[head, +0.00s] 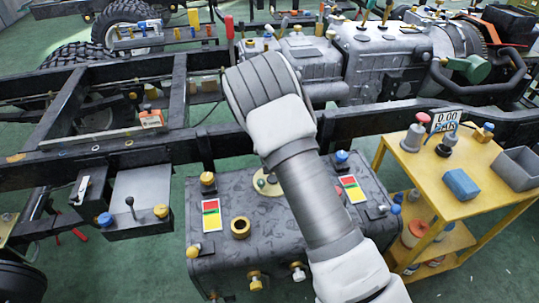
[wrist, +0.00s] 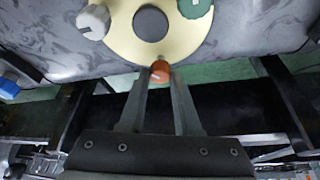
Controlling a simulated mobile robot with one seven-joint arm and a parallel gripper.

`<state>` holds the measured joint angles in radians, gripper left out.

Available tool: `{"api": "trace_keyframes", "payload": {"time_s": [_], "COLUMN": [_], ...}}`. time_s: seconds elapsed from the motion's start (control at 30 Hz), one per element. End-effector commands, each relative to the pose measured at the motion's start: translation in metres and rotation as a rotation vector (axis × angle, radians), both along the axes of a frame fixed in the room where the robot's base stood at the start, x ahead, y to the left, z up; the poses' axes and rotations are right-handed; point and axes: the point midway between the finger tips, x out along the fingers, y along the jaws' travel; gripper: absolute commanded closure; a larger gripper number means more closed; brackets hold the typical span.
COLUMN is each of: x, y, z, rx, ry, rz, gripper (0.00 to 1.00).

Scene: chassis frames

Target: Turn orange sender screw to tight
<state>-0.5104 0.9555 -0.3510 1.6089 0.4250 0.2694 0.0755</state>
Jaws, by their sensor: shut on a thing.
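The orange sender screw (wrist: 160,70) sits at the near edge of the round cream sender plate (wrist: 122,35). My gripper (wrist: 160,76) has its two fingertips closed on the orange screw, one on each side. A short pale mark shows on the screw's head. The same plate has a white-grey knob (wrist: 93,22), a green knob (wrist: 193,8) and a dark round centre (wrist: 150,23). In the head view the plate (head: 266,184) shows only in part on top of the grey tank (head: 285,220). My arm hides the orange screw and my fingers there.
Black frame rails (head: 100,155) run across behind the tank. Red-green-yellow cards (head: 211,215) and a brass ring (head: 240,227) lie on the tank top. A yellow cart (head: 465,215) with a blue block (head: 461,184) and a grey bin (head: 516,168) stands at the right.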

Motion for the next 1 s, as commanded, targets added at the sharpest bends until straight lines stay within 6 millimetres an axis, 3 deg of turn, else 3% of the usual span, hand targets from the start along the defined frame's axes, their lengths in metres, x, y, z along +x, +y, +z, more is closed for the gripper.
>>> {"api": "trace_keyframes", "payload": {"time_s": [0.6, 1.0], "x": [0.0014, 0.0017], "y": [0.0043, 0.0043], "z": [-0.0011, -0.0014], "rx": [-0.002, 0.0], "ry": [0.0, 0.001], "rz": [-0.559, -0.776], "gripper": [1.0, 1.0]}}
